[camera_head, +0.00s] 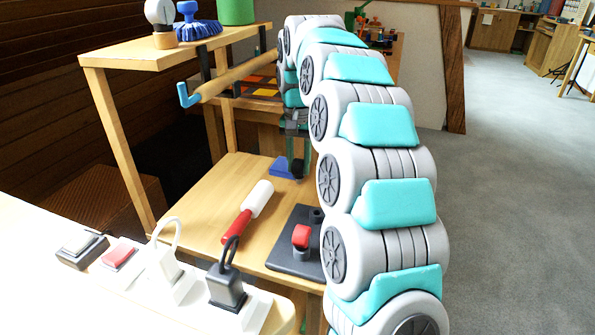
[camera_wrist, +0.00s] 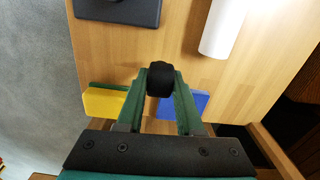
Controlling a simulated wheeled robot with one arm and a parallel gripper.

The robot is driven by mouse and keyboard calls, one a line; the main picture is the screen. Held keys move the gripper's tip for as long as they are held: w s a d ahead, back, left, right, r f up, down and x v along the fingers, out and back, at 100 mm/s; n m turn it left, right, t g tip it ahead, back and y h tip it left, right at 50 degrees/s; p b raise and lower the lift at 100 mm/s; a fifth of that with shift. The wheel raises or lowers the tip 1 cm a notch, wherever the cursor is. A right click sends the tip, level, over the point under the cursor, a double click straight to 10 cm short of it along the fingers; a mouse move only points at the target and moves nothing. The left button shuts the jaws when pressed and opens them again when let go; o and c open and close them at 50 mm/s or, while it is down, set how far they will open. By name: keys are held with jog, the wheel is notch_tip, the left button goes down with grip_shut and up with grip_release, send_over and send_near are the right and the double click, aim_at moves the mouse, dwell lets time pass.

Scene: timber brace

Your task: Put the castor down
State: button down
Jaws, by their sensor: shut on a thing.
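My gripper (camera_wrist: 161,90) has green fingers, shut on the castor (camera_wrist: 159,78), a small black rounded piece between the fingertips. In the head view my gripper (camera_head: 297,150) points down, with the dark castor (camera_head: 297,169) at its tips, over the lower wooden board (camera_head: 185,193). The castor is close to a blue block (camera_head: 281,167). I cannot tell whether it touches the board. In the wrist view a yellow block (camera_wrist: 104,102) and the blue block (camera_wrist: 184,103) lie on either side of the fingers.
A white roller with a red handle (camera_head: 249,208) and a dark plate with a red knob (camera_head: 299,246) lie on the board. A power strip with plugs (camera_head: 165,275) is on the front counter. An upper shelf (camera_head: 140,55) overhangs the left. Board left of the roller is clear.

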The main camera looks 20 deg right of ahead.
aim_at(297, 173)
jog(key=shift+w, duration=0.5)
jog(key=shift+f, duration=1.8)
jog(key=shift+f, duration=0.1)
jog(key=c, duration=0.5)
grip_release()
jog(key=shift+c, duration=0.2)
notch_tip(297, 173, up, 10)
jog(key=shift+f, duration=0.1)
jog(key=shift+r+p, duration=1.15)
jog(key=shift+r, duration=0.1)
